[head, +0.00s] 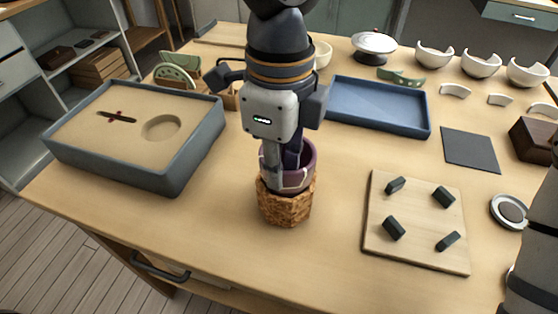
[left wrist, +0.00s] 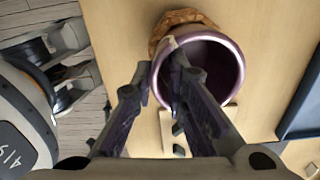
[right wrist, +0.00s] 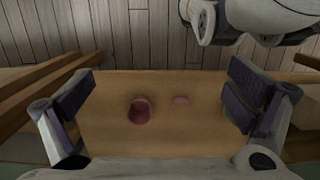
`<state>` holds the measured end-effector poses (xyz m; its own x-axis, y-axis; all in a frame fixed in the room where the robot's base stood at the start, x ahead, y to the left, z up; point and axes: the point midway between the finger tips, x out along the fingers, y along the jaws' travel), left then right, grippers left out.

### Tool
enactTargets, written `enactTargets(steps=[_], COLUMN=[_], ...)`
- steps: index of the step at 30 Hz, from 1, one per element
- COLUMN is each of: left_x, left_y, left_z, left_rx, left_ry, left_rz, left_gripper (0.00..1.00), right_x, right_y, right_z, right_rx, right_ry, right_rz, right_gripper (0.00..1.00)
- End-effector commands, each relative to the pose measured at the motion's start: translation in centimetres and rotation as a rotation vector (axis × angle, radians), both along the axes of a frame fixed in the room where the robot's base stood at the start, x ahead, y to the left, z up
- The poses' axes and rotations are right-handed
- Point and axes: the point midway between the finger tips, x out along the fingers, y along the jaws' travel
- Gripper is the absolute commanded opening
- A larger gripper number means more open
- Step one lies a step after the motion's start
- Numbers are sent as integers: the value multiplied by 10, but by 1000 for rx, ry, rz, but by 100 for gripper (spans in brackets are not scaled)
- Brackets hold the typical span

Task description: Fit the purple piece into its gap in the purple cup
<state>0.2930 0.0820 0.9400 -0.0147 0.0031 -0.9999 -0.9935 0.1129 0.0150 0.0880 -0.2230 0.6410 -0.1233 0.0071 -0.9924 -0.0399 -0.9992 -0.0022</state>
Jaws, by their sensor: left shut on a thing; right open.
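The purple cup (head: 309,160) stands upright in a woven cork-coloured ring (head: 285,206) near the middle of the table. Pale seam lines show on its near wall. My left gripper (head: 284,166) points down at the cup's near left rim, shut on the purple piece. In the left wrist view the piece (left wrist: 163,72) sits between the fingertips, at the rim of the cup (left wrist: 241,72). The fingers mostly hide it, and I cannot tell whether it is seated in the gap. My right gripper (right wrist: 163,93) is open and empty, away from the cup.
A sand-filled tray (head: 75,150) stands at left. A blue tray (head: 385,123) lies behind right, a board with dark blocks (head: 415,250) at front right. White broken bowls (head: 480,63) stand at the back.

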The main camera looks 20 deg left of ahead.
Motion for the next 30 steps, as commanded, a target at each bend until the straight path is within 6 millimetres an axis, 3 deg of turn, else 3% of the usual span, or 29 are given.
enactTargets(steps=[25,26,27,28,30], left_x=[0,0,0,0,0], left_y=[0,0,0,0,0], left_z=[-2,-2,-2,-2,-2], left_rx=[0,0,0,0,0], left_ry=[0,0,0,0,0], left_rz=[0,0,0,0,0], left_gripper=[0,20,29,36,37], right_x=[0,0,0,0,0], right_y=[0,0,0,0,0], right_z=[0,0,0,0,0], right_rx=[0,0,0,0,0], right_ry=[0,0,0,0,0], right_rz=[0,0,0,0,0], right_gripper=[99,99,99,99,99])
